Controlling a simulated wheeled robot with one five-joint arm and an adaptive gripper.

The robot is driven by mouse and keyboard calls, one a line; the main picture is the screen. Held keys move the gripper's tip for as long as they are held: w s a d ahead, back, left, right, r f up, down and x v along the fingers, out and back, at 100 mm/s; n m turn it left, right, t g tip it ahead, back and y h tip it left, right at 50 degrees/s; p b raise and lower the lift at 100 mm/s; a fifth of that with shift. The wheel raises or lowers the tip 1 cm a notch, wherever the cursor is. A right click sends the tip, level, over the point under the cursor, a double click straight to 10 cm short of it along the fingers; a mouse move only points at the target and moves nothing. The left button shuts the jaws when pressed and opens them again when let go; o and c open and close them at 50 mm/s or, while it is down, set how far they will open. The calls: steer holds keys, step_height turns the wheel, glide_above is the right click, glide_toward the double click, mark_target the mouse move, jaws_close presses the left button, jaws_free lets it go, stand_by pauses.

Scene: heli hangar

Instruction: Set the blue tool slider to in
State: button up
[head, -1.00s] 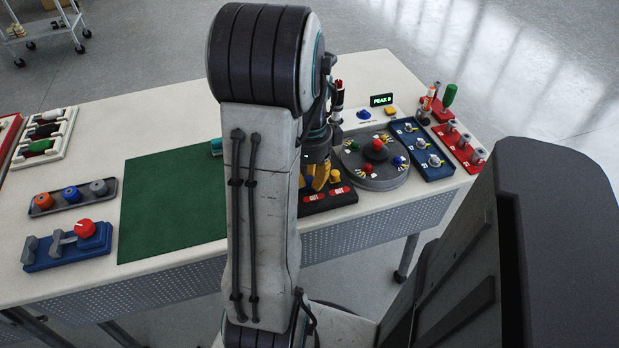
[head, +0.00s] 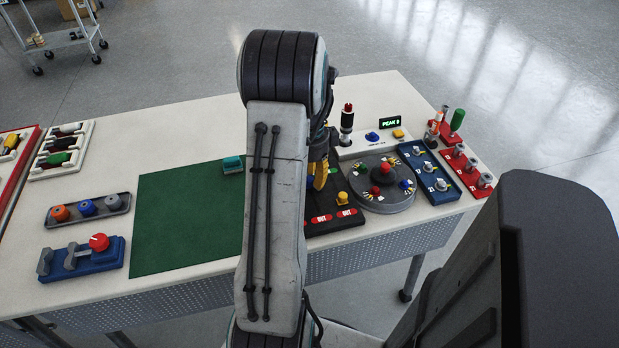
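My gripper (head: 320,174), with yellow fingers, is partly behind my arm, over the back part of a dark slider panel (head: 351,219). Whether its fingers are open or shut does not show. One slider with a yellow knob (head: 342,197) stands on the panel, right of my gripper. Red labels lie along the panel's front edge; two show clearly, and the one below the yellow knob seems to read OUT.
Right of the panel is a grey round dial plate (head: 383,202) with coloured knobs, then a blue switch panel (head: 441,194) and a red one (head: 478,191). A black-and-red upright handle (head: 347,118) stands behind. A green mat (head: 188,225) lies left, with a teal block (head: 232,165).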

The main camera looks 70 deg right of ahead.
steer(key=shift+o, duration=1.1)
steer(key=shift+r, duration=0.1)
step_height(320, 180, up, 12)
steer(key=shift+d, duration=0.1)
stand_by(0.4)
